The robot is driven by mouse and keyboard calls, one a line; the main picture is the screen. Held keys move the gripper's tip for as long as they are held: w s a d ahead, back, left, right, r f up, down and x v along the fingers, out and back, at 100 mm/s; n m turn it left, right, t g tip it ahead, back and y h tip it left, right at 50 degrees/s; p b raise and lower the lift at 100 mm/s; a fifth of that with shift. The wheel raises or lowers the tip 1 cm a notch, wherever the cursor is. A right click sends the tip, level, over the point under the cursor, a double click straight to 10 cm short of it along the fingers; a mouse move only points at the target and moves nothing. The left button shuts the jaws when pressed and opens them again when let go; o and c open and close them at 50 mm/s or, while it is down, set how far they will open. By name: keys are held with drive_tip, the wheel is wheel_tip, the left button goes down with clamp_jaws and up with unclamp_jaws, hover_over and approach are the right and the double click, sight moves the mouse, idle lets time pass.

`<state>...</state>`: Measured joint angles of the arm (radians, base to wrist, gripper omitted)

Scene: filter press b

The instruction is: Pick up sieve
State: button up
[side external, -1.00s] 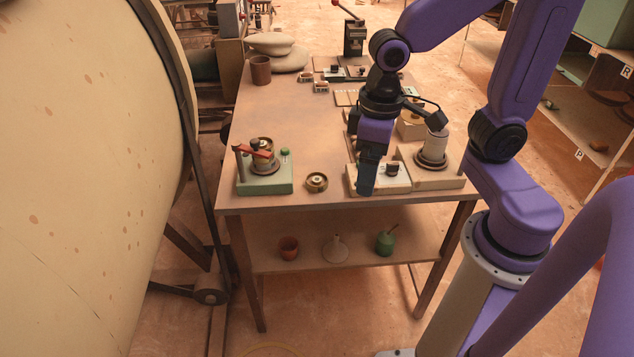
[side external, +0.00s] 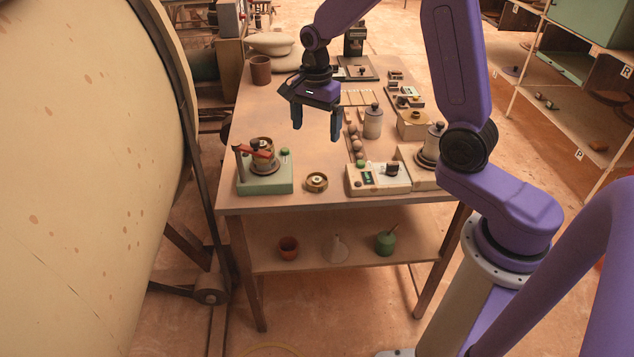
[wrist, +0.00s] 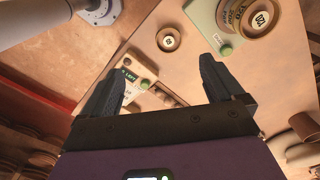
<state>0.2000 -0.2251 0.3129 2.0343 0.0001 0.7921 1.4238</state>
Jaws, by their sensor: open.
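A small round brass-rimmed piece (side external: 316,182), which I take to be the sieve, lies flat near the table's front edge. It stands apart, between the green-based press and a pale control box. In the wrist view it (wrist: 168,40) shows at the top, beyond and between my fingertips. My gripper (side external: 316,131) is open and empty, above the table and farther back than the round piece. Both dark fingers of my gripper (wrist: 162,70) show spread apart in the wrist view. Nothing hides the round piece.
The green-based press (side external: 265,178) with a red lever stands left of the round piece. The pale control box (side external: 378,180) is on its right, with a grey canister (side external: 373,121) behind. Bare tabletop (side external: 275,115) lies at the left middle.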

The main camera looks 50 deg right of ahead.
drive_tip(key=w+d+f+m, duration=0.1)
drive_tip(key=d+m, duration=0.2)
hover_over(317, 179)
drive_tip(key=f, duration=1.1)
drive_tip(key=shift+s+f, duration=0.35)
drive_tip(key=shift+f, duration=0.05)
drive_tip(key=shift+w+f, duration=0.2)
drive_tip(key=shift+f, duration=1.2)
drive_tip(key=shift+w+f, duration=0.2)
drive_tip(key=shift+f, duration=1.2)
drive_tip(key=c, duration=1.2)
drive_tip(key=shift+r, duration=0.15)
